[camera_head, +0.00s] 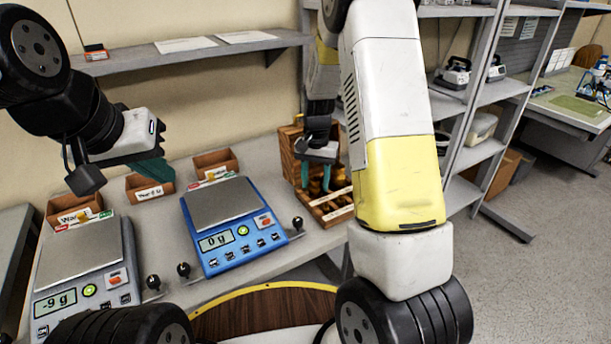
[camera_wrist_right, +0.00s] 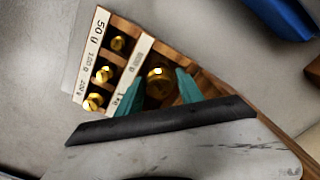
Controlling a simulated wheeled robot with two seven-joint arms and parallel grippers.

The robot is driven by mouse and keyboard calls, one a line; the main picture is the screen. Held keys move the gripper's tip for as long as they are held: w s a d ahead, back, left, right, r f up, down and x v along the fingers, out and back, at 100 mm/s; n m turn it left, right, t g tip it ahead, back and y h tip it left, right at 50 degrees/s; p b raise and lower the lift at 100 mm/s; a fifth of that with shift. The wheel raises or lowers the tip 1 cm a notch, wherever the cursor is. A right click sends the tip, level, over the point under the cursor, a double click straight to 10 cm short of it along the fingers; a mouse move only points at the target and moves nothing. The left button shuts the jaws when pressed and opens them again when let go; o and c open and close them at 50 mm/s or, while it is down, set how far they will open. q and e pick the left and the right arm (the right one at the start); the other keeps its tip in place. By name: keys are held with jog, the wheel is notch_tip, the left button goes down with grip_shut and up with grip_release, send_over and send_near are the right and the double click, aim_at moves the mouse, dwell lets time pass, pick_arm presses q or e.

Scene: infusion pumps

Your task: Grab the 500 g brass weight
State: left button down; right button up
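The wooden weight box (camera_head: 336,213) stands at the right end of the bench. My right gripper (camera_head: 315,187) is over it, pointing down, its teal fingers apart. In the right wrist view, a large brass weight (camera_wrist_right: 160,82) sits in a compartment between the fingertips of my right gripper (camera_wrist_right: 161,80). A small gap or contact at its sides cannot be told apart. The label beside it is too small to read surely. My left gripper (camera_head: 158,170) hangs above the bench at the left; its finger opening is unclear.
Three smaller brass weights (camera_wrist_right: 103,74) sit in the labelled row alongside. A blue scale (camera_head: 222,205) reads 0 g; a grey scale (camera_head: 80,255) reads -9 g. Small wooden bins (camera_head: 215,163) stand behind them. A wall shelf (camera_head: 190,50) is above; a shelf rack (camera_head: 480,95) stands right.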

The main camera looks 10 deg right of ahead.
grip_shut()
